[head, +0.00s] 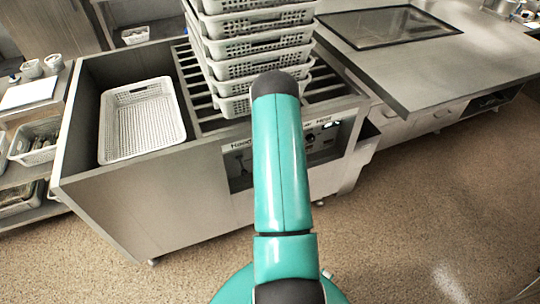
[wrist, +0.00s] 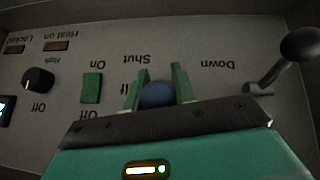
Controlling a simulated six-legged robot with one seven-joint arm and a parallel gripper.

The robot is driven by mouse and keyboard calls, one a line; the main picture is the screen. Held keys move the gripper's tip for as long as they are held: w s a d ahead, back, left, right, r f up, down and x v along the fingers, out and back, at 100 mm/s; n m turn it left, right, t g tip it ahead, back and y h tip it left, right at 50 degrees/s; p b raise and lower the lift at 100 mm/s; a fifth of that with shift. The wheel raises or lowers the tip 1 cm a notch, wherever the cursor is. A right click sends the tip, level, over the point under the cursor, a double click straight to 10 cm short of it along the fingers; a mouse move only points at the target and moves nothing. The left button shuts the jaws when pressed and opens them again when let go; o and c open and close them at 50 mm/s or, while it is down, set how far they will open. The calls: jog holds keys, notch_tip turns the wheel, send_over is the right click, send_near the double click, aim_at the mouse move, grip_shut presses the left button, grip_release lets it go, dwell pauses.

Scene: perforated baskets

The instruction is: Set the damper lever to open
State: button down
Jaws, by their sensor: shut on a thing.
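In the wrist view the control panel (wrist: 215,32) appears upside down. My gripper (wrist: 158,82) has its two green fingers on either side of a round blue knob (wrist: 157,95) and is shut on it. The word "Shut" stands on the panel just beyond the fingertips. The knob's shaft and part of another label are hidden by the fingers and gripper body. No "damper" label is readable. In the head view my arm hides the gripper and the knob.
In the wrist view a lever with a dark ball (wrist: 300,44) stands at right near "Down"; a green switch (wrist: 92,88) and black dial (wrist: 38,80) are at left.

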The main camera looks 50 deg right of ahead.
jog(key=c, duration=1.2)
grip_release()
jog(key=shift+o, duration=0.2)
jog(key=shift+s+a+r, duration=0.1)
jog(key=shift+s+r, duration=0.05)
jog(key=shift+r, duration=0.15)
jog(key=shift+v, duration=1.25)
jog(key=s+a, duration=0.7)
jog(key=s, duration=0.2)
jog(key=shift+a, duration=0.35)
